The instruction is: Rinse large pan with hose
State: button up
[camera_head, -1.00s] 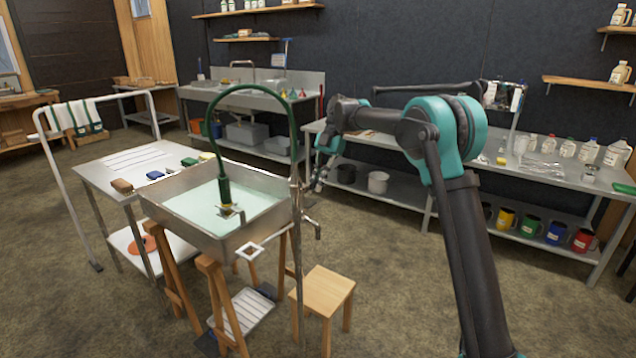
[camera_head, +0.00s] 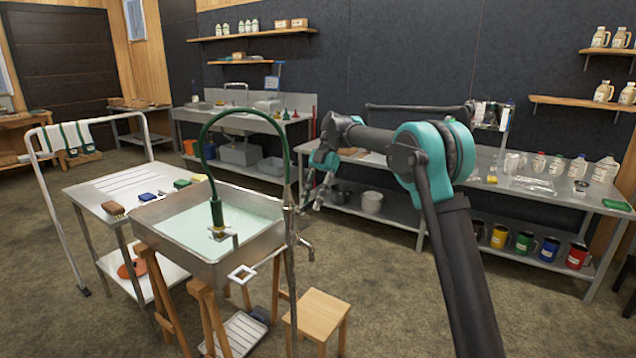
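The large pan (camera_head: 180,262) is a wide steel basin on wooden trestle legs, left of centre. Pale greenish liquid or a pale floor (camera_head: 185,228) shows inside it. The green hose (camera_head: 240,110) arches from a post at the pan's right corner. Its nozzle end (camera_head: 217,213) hangs down over the pan's inside. My gripper (camera_head: 312,200) is at the end of my teal and dark arm, to the right of the pan and close to the hose post in the picture. It is small, and I see nothing held in it. Whether it touches the post is unclear.
A wooden stool (camera_head: 318,315) stands in front right of the pan. A side table (camera_head: 95,192) with brushes and blocks adjoins the pan's left. A towel rail (camera_head: 38,175) stands farther left. A steel bench (camera_head: 545,192) with jugs is at right. Floor between is open.

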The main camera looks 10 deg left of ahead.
jog(key=v, duration=1)
